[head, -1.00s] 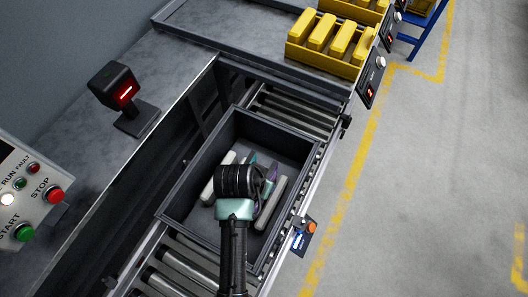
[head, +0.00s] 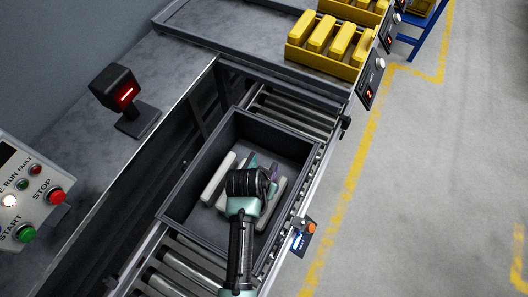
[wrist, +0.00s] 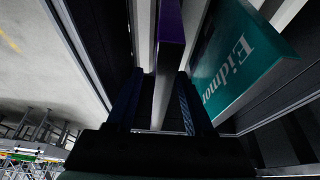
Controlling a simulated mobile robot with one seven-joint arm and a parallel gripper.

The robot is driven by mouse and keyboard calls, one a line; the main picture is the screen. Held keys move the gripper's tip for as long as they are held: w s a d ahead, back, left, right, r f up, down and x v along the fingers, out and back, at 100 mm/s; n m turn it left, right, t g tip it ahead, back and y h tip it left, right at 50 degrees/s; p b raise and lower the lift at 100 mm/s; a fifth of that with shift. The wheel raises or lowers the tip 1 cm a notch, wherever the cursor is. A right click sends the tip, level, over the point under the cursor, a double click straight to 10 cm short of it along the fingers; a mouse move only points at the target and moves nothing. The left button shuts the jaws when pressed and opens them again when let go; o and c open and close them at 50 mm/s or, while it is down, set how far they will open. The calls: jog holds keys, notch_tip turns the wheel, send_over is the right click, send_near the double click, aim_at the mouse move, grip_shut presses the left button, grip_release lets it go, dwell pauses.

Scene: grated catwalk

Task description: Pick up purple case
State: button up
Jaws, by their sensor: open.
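The purple case (wrist: 171,22) shows in the wrist view as a narrow purple face with a pale grey side running down between my fingers. My gripper (wrist: 158,95) is open, with one dark finger on each side of that pale side. Whether either finger touches it I cannot tell. A teal case (wrist: 235,60) with white lettering stands tilted just to the right. In the head view my gripper (head: 262,178) reaches down into a dark grey crate (head: 180,203), and my wrist hides most of the purple case.
Pale cases, one at the left (head: 218,178), lie in the crate near my gripper. The crate's walls surround it closely. The crate sits on a roller conveyor (head: 187,262). A yellow bin (head: 322,62) of yellow cases stands at the back, and a scanner (head: 119,88) at left.

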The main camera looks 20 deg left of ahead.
jog(key=shift+f, duration=0.15)
jog(key=shift+c, duration=0.3)
grip_shut()
dwell(1.3)
